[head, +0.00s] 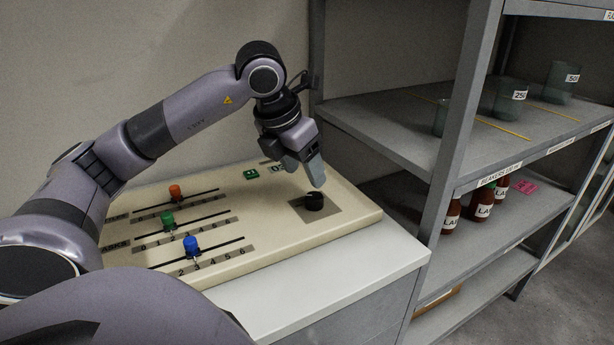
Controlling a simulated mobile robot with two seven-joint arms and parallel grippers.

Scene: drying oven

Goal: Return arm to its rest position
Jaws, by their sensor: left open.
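My left arm comes in from the left and arches over a beige control panel (272,246). My left gripper (304,172) points down just above a black knob (314,201) at the panel's right side. Its fingers look close together from this angle, and the gap between them is hard to see. Nothing shows between them. A small gap seems to lie between the fingertips and the knob, though contact is hard to rule out. My right gripper is not in view.
The panel has orange (175,192), green (167,218) and blue (191,244) sliders, and a green button (251,174). It lies on a white-topped cabinet (345,275). A grey metal shelf (400,125) with beakers and brown bottles stands close to the right. A wall is behind.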

